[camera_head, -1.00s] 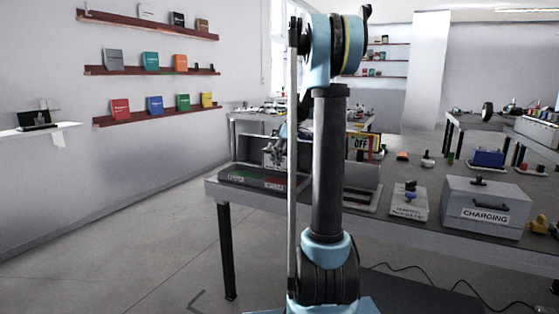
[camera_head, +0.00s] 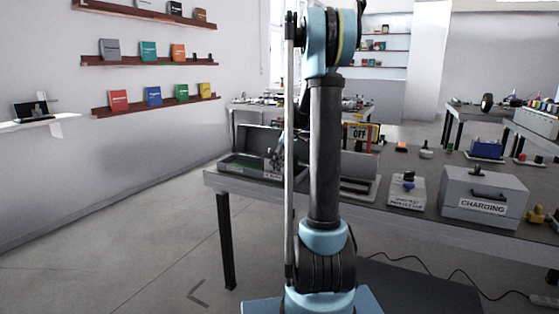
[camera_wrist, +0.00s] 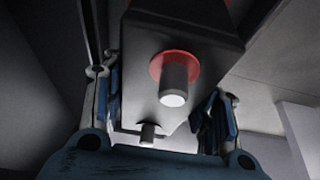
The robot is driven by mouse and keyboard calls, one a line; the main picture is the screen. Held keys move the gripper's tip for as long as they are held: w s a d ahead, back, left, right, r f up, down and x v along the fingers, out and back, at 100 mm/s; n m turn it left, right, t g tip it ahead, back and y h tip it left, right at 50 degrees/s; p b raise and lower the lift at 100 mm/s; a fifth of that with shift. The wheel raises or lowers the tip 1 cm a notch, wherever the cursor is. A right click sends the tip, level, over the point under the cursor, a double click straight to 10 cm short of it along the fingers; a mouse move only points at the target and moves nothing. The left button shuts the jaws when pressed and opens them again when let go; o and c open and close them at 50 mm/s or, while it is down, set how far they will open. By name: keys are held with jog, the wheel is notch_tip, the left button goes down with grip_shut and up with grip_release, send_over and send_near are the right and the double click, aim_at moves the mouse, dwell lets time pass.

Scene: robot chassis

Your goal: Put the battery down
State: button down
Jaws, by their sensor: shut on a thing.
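The battery (camera_wrist: 205,28) fills the top middle of the wrist view, a dark grey block. One terminal has a red ring and a smaller dark terminal shows below it. My gripper (camera_wrist: 160,112) has a finger on each side and is shut on the battery. In the head view my gripper (camera_head: 277,153) is over the right part of an open grey case (camera_head: 258,138) on the workbench, partly hidden by my arm. I cannot make out the battery clearly there, nor whether it touches the surface below.
On the workbench (camera_head: 420,222), right of my arm, are a second open grey case (camera_head: 360,187), a small switch box (camera_head: 407,190) and a grey box marked CHARGING (camera_head: 484,195). Wall shelves are at left.

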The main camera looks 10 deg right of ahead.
jog(key=c, duration=0.6)
grip_release()
jog(key=v, duration=1.2)
jog(key=shift+s, duration=0.2)
jog(key=s+a+f+m+h, duration=0.1)
jog(key=s+a+f+m, duration=0.2)
jog(key=s, duration=0.8)
jog(key=s+f+m+h, duration=0.15)
jog(key=s+f, duration=0.35)
jog(key=s, duration=0.6)
jog(key=s+a+f+m, duration=0.2)
jog(key=s+f+m, duration=0.15)
jog(key=s, duration=0.65)
jog(key=s+f+m, duration=0.1)
jog(key=s+f, duration=0.5)
jog(key=s+d+f+m+h, duration=0.1)
jog(key=s+f, duration=0.2)
jog(key=shift+d+m, duration=0.1)
jog(key=shift+m, duration=0.2)
